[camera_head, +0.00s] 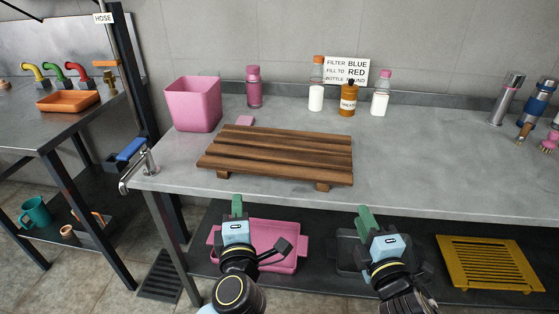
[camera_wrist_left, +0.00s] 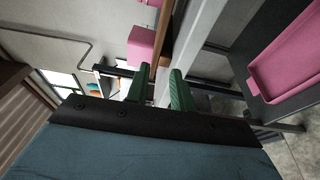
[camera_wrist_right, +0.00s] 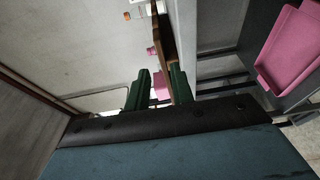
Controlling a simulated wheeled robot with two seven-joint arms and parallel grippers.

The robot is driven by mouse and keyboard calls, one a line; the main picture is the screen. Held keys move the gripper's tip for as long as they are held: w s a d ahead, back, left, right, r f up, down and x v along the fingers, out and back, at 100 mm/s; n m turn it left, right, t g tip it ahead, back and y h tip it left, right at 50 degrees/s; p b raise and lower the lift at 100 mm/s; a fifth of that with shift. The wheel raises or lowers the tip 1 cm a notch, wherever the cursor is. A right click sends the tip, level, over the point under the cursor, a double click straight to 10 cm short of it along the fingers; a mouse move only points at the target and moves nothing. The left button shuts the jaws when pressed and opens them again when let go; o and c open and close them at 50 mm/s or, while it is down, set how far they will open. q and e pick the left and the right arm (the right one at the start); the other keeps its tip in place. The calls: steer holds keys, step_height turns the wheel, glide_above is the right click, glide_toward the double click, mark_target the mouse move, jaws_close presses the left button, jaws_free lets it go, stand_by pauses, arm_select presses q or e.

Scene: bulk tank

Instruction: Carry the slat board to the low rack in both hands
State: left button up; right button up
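The brown wooden slat board (camera_head: 278,153) lies flat on the grey counter on short feet. Its edge also shows ahead of the fingers in the left wrist view (camera_wrist_left: 165,40) and the right wrist view (camera_wrist_right: 161,40). My left gripper (camera_head: 237,206) is in front of the counter, below the board's near left part; its green fingers are apart with nothing between them. My right gripper (camera_head: 366,218) is in front of the counter, below the board's near right corner, also open and empty. A yellow slatted rack (camera_head: 490,263) sits on the lower shelf at right.
A pink bin (camera_head: 193,103), pink sponge (camera_head: 245,120) and several bottles stand behind the board. A tap with a blue handle (camera_head: 136,156) is at the counter's left end. A pink tray (camera_head: 270,238) and dark tray (camera_head: 350,253) occupy the lower shelf.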

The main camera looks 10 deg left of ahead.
mark_target(238, 171)
arm_select(q)
steer(key=shift+r, duration=0.1)
arm_select(e)
steer(key=shift+r, duration=0.15)
